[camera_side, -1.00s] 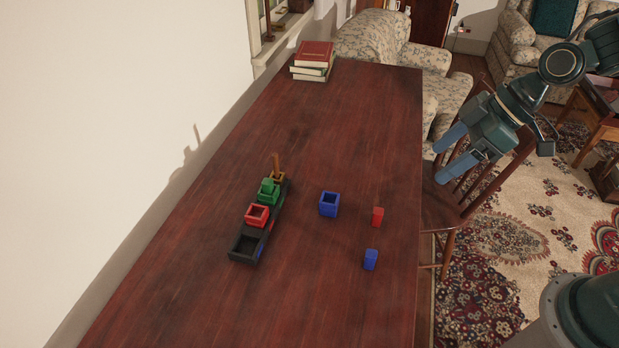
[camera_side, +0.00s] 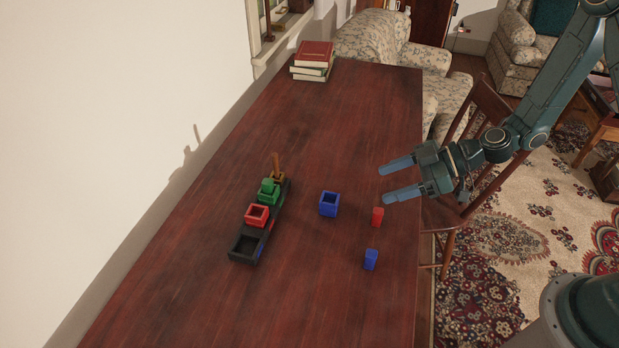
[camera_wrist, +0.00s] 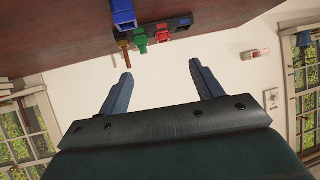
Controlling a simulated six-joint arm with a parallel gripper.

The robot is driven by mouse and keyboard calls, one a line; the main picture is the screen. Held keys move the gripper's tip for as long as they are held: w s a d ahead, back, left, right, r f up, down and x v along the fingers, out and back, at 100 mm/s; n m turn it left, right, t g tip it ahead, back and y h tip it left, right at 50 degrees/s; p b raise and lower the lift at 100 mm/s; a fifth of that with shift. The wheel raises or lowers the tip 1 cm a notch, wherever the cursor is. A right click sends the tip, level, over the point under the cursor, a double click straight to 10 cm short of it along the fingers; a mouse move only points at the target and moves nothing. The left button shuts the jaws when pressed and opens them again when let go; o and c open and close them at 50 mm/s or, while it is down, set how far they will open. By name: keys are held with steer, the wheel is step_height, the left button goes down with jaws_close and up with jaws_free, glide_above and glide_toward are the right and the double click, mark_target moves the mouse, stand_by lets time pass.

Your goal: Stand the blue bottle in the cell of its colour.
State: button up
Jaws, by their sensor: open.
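Two blue things stand apart on the table: a hollow, open-topped square blue container (camera_side: 329,204) and a small solid-looking blue block (camera_side: 371,260) nearer the front. Neither has a clear bottle outline at this size. A dark rack (camera_side: 246,258) lies left of them. Its near cell is open and empty, with a blue mark on its side. A red hollow piece (camera_side: 256,215), a green piece (camera_side: 268,192) and a yellowish piece with a brown stick (camera_side: 276,166) stand along it. My gripper (camera_side: 385,183) is open and empty, above the table's right edge.
A small red block (camera_side: 377,217) stands close below my gripper in the side view, behind the small blue block. Stacked books (camera_side: 313,62) lie at the table's far end. A chair (camera_side: 468,205) stands against the right edge. The table's middle beyond the blue container is clear.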

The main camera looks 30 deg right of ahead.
step_height(320, 180, down, 7)
steer(key=w+d+m+t, duration=0.1)
steer(key=d+m+t, duration=0.1)
steer(key=t, duration=0.1)
steer(key=shift+w+d+r, duration=0.15)
steer(key=shift+w+d, duration=0.2)
steer(key=shift+w, duration=0.05)
steer(key=shift+a, duration=0.1)
glide_toward(324, 199)
steer(key=shift+w+a+r, duration=0.1)
steer(key=shift+w+a, duration=0.05)
steer(key=shift+a, duration=0.25)
steer(key=shift+w+a+r, duration=0.1)
steer(key=shift+w+a, duration=0.1)
steer(key=shift+a, duration=0.2)
steer(key=shift+h, duration=0.3)
steer(key=shift+x, duration=2.6)
steer(key=c, duration=1.2)
steer(key=shift+o, duration=0.2)
